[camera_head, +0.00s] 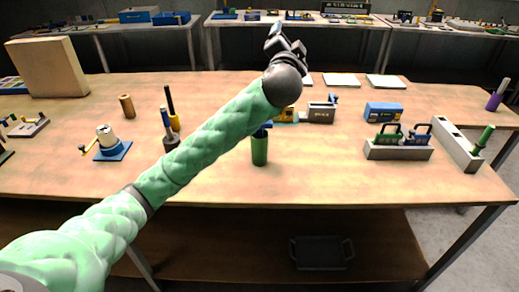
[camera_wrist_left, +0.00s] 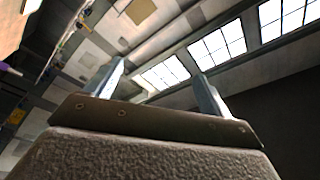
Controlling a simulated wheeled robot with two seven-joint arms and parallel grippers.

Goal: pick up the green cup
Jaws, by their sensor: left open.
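A green cup-like cylinder (camera_head: 259,150) stands upright on the workbench (camera_head: 330,180), right of my left forearm, with a dark blue part at its top. My left gripper (camera_head: 284,40) is raised well above and beyond it, pointing up and away. My right gripper is not in view.
A blue box (camera_head: 384,111) is behind. A white-and-blue fixture (camera_head: 109,150) stands left. The bench front right of the cylinder is clear.

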